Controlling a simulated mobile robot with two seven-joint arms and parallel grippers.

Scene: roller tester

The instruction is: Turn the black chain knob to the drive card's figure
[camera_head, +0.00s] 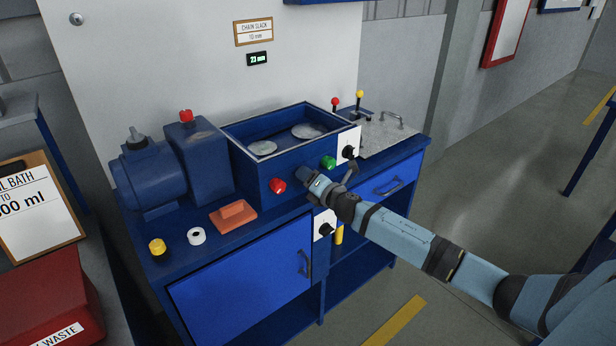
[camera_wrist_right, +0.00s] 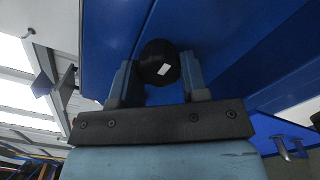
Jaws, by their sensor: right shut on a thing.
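My right gripper (camera_head: 308,177) reaches in from the right to the front face of the blue tester box (camera_head: 255,183). In the right wrist view, a round black knob (camera_wrist_right: 160,62) with a white mark sits between the fingers (camera_wrist_right: 158,80), which are shut on it. My left gripper is not in view.
Other black knobs sit on white plates at the right (camera_head: 349,152) and below (camera_head: 326,229). A red knob (camera_head: 278,186) and a green knob (camera_head: 328,163) flank my gripper. A motor (camera_head: 150,180), orange block (camera_head: 233,215), white roll (camera_head: 196,236) and yellow cap (camera_head: 157,247) stand left.

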